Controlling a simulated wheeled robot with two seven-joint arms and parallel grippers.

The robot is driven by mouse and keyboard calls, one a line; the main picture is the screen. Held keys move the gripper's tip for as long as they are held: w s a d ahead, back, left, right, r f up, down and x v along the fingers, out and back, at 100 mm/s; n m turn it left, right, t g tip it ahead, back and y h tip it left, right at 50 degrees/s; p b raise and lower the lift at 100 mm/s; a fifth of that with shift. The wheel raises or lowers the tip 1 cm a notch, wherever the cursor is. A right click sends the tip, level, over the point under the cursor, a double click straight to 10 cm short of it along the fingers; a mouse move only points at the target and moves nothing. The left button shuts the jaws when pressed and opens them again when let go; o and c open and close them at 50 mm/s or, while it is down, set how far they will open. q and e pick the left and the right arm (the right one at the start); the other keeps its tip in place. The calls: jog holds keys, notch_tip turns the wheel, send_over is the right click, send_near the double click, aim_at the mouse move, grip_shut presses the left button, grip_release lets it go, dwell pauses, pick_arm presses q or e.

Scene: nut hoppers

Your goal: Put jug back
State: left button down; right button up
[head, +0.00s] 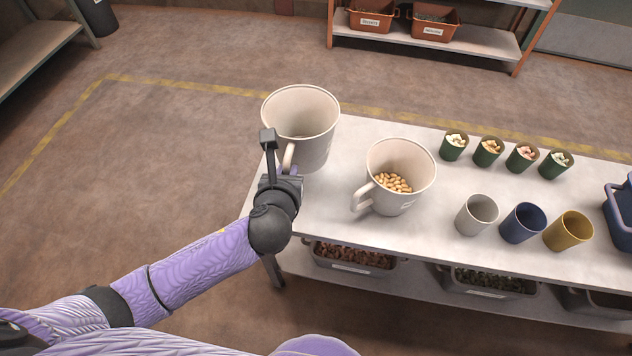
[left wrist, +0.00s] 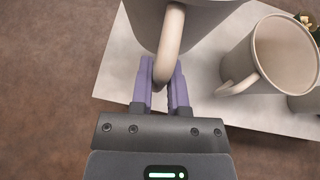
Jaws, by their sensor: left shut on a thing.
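A large cream jug (head: 318,128) is at the far left end of the white table and looks empty from above. It seems upright; whether its base touches the table I cannot tell. My left gripper (head: 281,168) is shut on its handle, which also shows between the purple fingers of the gripper (left wrist: 163,85) in the left wrist view. A second cream jug (head: 412,160) with peanuts inside stands to the right, apart from the first. It also shows at the right of the left wrist view (left wrist: 268,58). My right gripper is not in view.
The white table (head: 330,205) also holds grey (head: 477,214), blue (head: 522,223) and yellow (head: 568,231) cups, several small green cups (head: 488,151) behind, and a blue bin (head: 620,212) at the right edge. Bins of nuts (head: 352,258) sit on the shelf below.

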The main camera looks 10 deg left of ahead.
pick_arm(q)
notch_tip(320, 180, down, 11)
jog(key=b, duration=0.6)
jog(key=shift+a+f+b, duration=0.1)
jog(key=shift+b, duration=0.3)
jog(key=shift+r, duration=0.25)
jog(key=shift+f, duration=0.1)
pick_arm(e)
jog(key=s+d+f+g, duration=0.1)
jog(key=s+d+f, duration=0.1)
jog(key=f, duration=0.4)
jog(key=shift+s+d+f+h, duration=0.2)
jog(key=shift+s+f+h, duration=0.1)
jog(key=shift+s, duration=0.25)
